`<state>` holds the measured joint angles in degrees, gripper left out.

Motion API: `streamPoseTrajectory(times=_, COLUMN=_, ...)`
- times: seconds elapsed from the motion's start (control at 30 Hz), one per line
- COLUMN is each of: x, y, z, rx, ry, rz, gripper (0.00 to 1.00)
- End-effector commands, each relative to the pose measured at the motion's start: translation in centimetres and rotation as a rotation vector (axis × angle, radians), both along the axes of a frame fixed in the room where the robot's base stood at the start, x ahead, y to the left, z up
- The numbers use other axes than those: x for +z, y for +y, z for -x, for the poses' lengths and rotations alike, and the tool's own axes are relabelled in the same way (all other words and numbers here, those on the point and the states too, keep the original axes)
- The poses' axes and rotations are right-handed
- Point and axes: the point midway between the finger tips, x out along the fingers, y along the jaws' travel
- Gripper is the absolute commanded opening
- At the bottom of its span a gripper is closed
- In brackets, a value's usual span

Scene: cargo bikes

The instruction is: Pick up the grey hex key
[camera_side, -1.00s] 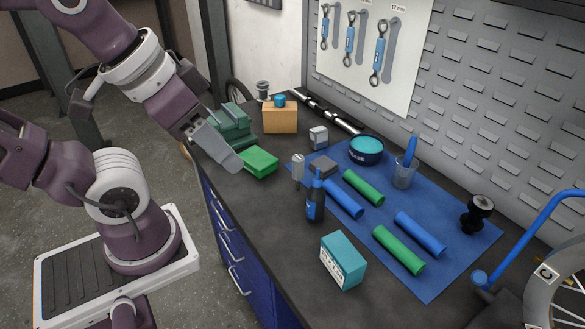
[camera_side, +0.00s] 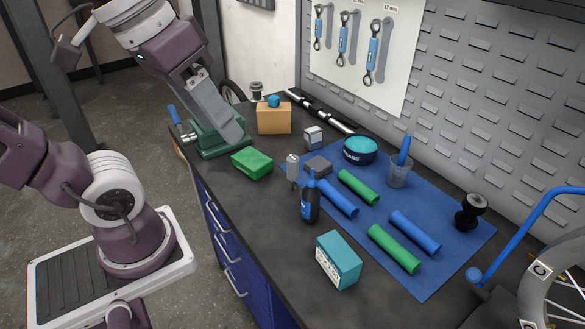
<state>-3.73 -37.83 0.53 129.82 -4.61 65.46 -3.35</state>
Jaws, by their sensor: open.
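I cannot make out a grey hex key in this view; it may be hidden or too small to tell. My gripper (camera_side: 236,136) points down in front of the dark green vise-like block (camera_side: 222,151) at the left end of the bench. It covers part of that block, and whether it touches it I cannot tell. Its long grey fingers are seen from the side, and I see nothing held between them. A blue-tipped tool (camera_side: 174,115) with a silver part sticks out at the left of the block.
A green box (camera_side: 252,163) lies just in front of the gripper, with an orange box (camera_side: 274,118) behind. A dark bottle (camera_side: 310,203) and a teal box (camera_side: 339,258) stand farther right. Blue and green rolls lie on the blue mat (camera_side: 432,275). The bench's front middle is clear.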

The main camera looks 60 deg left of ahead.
Motion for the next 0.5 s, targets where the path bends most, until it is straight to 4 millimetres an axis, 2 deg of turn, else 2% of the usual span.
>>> streamPoseTrajectory(times=0.17, x=-0.7, y=-0.4, z=-4.1, rx=0.435, ry=0.303, rz=0.383, gripper=0.52)
streamPoseTrajectory(times=0.27, x=-0.4, y=0.4, z=-7.3, rx=0.686, ry=0.448, rz=0.618, gripper=0.52)
streamPoseTrajectory(times=0.37, x=0.0, y=2.5, z=-10.8, rx=0.928, ry=0.576, rz=0.862, gripper=0.52)
streamPoseTrajectory(times=0.47, x=0.3, y=6.2, z=-14.2, rx=1.149, ry=0.683, rz=1.114, gripper=0.52)
streamPoseTrajectory(times=0.5, x=0.3, y=8.0, z=-15.5, rx=1.232, ry=0.719, rz=1.217, gripper=0.52)
